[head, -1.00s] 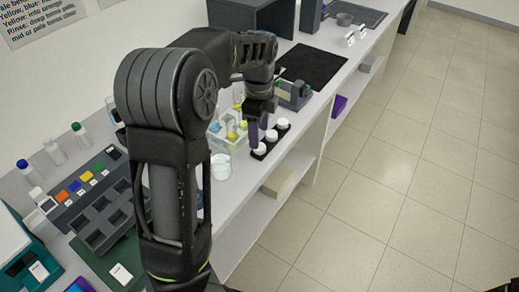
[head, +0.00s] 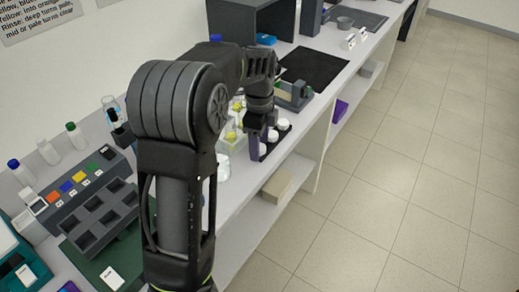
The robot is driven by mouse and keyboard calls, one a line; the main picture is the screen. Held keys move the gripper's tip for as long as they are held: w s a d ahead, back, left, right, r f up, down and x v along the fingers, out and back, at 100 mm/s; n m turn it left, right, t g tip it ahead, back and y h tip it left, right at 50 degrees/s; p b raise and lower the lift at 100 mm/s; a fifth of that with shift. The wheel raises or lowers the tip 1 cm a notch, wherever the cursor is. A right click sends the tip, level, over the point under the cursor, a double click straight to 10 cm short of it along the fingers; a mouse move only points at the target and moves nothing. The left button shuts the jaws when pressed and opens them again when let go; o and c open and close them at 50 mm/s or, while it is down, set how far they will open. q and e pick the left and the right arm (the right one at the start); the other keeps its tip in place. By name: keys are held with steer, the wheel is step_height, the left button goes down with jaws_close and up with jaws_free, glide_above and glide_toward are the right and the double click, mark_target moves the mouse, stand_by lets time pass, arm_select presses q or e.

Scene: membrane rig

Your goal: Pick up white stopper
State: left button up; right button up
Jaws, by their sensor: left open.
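Several white stoppers sit in a row on a narrow dark rack (head: 284,134) near the front edge of the bench. The far one (head: 282,124), the middle one (head: 273,136) and the near one (head: 262,149) show as white round tops. My left gripper (head: 257,148) points down at the near end of this row, beside the near stopper, with its jaws open. Its fingers partly cover the rack, and I cannot tell whether they touch a stopper. My right gripper is not in view.
A clear bin with yellow-topped items (head: 235,128) stands just behind my gripper. A grey and green device (head: 293,95) stands beyond the rack, near a black mat (head: 315,67). A grey block with coloured squares (head: 88,188) and capped bottles (head: 75,135) are at left.

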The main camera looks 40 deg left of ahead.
arm_select(q)
steer(key=shift+c, duration=0.6)
steer(key=c, duration=1.1)
step_height(320, 180, up, 10)
